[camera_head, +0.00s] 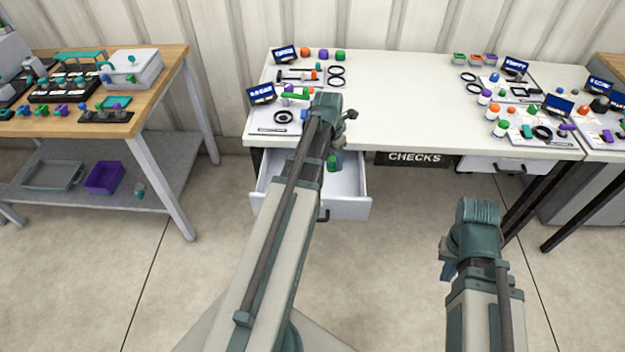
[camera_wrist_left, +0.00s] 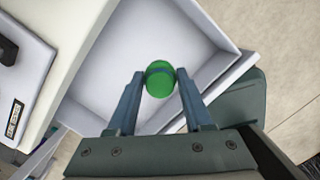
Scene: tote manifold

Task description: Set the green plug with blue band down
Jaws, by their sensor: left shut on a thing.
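The green plug with blue band (camera_wrist_left: 160,82) is between the fingertips of my left gripper (camera_wrist_left: 160,76) in the left wrist view, and the gripper is shut on it. The plug is over the white interior of an open drawer (camera_wrist_left: 100,100). I cannot tell whether it touches the drawer floor. In the head view the plug (camera_head: 332,163) shows beside my left arm, within the outline of the drawer (camera_head: 345,208). My right gripper (camera_head: 448,270) is at the lower right, mostly hidden by its own wrist; its fingers are unclear.
The white table (camera_head: 400,115) above the drawer holds small coloured parts, black rings and signs at its left and right ends. Its middle is clear. A "CHECKS" label (camera_head: 414,158) hangs on its front edge. A wooden-topped bench (camera_head: 150,100) with trays stands at left.

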